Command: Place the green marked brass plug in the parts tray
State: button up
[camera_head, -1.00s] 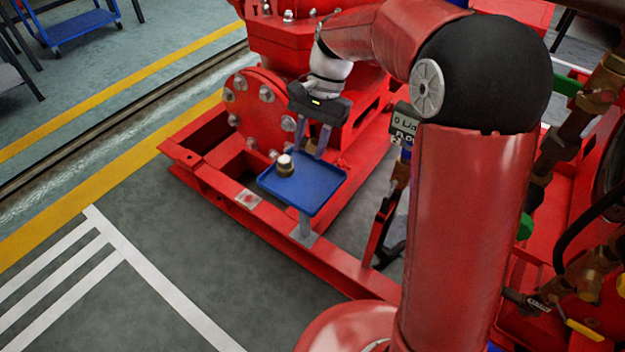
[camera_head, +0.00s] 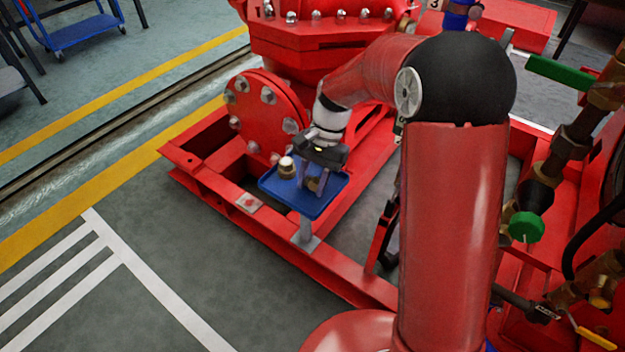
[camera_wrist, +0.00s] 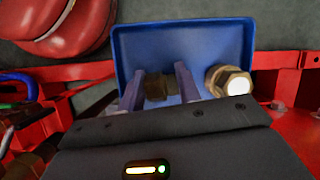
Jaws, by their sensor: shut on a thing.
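My gripper (camera_head: 313,183) is over the blue parts tray (camera_head: 321,207), low down. In the wrist view its two fingers (camera_wrist: 159,88) are shut on a dark brass plug (camera_wrist: 159,86), with the tray floor behind it. I cannot tell whether this plug touches the tray. No green mark shows on it from here. The tray also shows in the wrist view (camera_wrist: 205,36). A second brass plug with a white top (camera_head: 286,167) stands in the tray left of my gripper; in the wrist view it is at the right (camera_wrist: 228,80).
The tray stands on a post at the red skid frame (camera_head: 270,224). The red round flange (camera_head: 262,110) with bolts is close behind the tray and gripper. Brass pipework with a green-handled valve (camera_head: 526,227) is at the right. The floor at front left is clear.

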jog(key=shift+f, duration=0.2)
jog(key=o, duration=1.2)
jog(key=shift+c, duration=0.2)
jog(key=shift+r, duration=0.1)
jog(key=p+v, duration=0.2)
jog(key=v, duration=1)
jog(key=shift+s+r, duration=0.1)
